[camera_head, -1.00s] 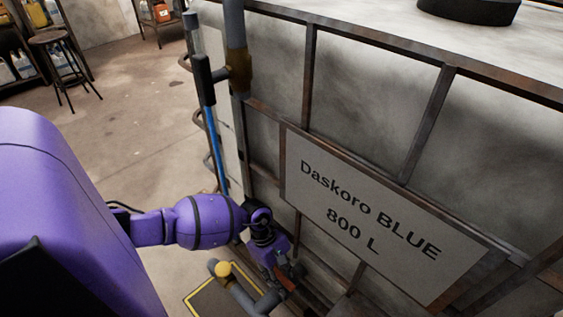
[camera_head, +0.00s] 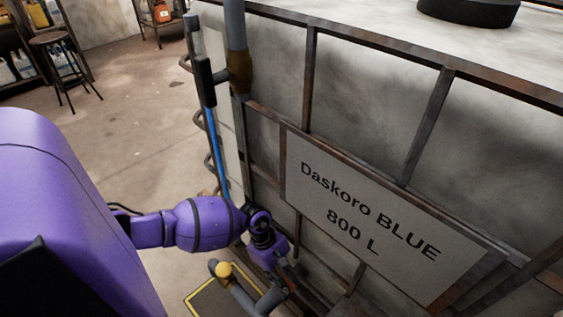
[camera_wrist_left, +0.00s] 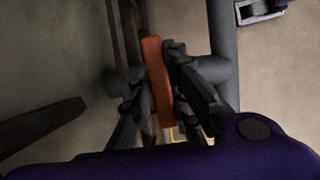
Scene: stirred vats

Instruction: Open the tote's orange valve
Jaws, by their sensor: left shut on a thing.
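The tote (camera_head: 440,130) is a large grey tank in a rusty metal frame, with a label plate (camera_head: 370,215) reading "Daskoro BLUE 800 L". My left gripper (camera_head: 292,276) is low at the tote's front, below the label plate. In the left wrist view the orange valve handle (camera_wrist_left: 156,78) is a long flat bar between the two dark fingers of my left gripper (camera_wrist_left: 158,88), which is shut on it. The fingers hide part of the handle's sides. The valve body is mostly hidden. My right gripper is not in view.
A vertical grey pipe (camera_head: 236,45) and a blue level tube (camera_head: 220,150) stand at the tote's corner. Open floor lies left; a stool (camera_head: 60,60) stands far back.

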